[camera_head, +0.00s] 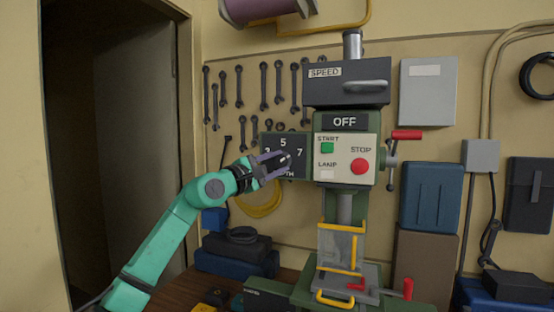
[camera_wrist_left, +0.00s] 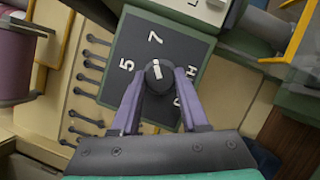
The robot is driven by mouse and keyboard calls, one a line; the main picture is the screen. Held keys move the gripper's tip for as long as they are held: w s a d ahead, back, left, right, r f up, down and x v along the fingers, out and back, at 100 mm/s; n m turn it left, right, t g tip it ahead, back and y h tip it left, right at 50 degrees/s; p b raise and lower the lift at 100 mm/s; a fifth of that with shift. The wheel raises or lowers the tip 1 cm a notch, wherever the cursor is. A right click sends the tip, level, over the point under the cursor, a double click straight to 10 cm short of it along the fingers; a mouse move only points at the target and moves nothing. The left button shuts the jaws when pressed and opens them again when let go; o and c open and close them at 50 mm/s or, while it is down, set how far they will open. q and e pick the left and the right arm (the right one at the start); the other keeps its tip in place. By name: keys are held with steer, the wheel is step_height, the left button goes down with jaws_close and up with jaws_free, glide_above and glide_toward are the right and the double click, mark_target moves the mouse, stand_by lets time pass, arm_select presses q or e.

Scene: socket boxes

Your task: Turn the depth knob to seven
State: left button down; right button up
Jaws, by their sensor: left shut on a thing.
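The depth knob (camera_wrist_left: 158,79) is a round black knob with a white mark, set on a dark dial panel (camera_wrist_left: 118,85). In the head view the panel (camera_head: 267,140) carries white numbers, with the 5 at the top and the 7 at the right. In the wrist view the white mark lies on the side of the knob facing the 7 (camera_wrist_left: 155,38); its exact aim is hard to tell. My left gripper (camera_head: 275,163) is shut on the knob, its purple fingers on either side. The gripper hides part of the panel's lower lettering. My right gripper is not in view.
Right of the dial is a panel with a green START button (camera_head: 327,148) and a red STOP button (camera_head: 360,167). A red-handled lever (camera_head: 406,135) sticks out on the right. The SPEED box (camera_head: 346,82) is above. Wrenches (camera_head: 222,88) hang on the wall behind.

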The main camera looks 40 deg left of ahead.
arm_select(q)
steer(key=shift+m, duration=0.6)
steer(key=shift+c, duration=2.1)
jaws_free()
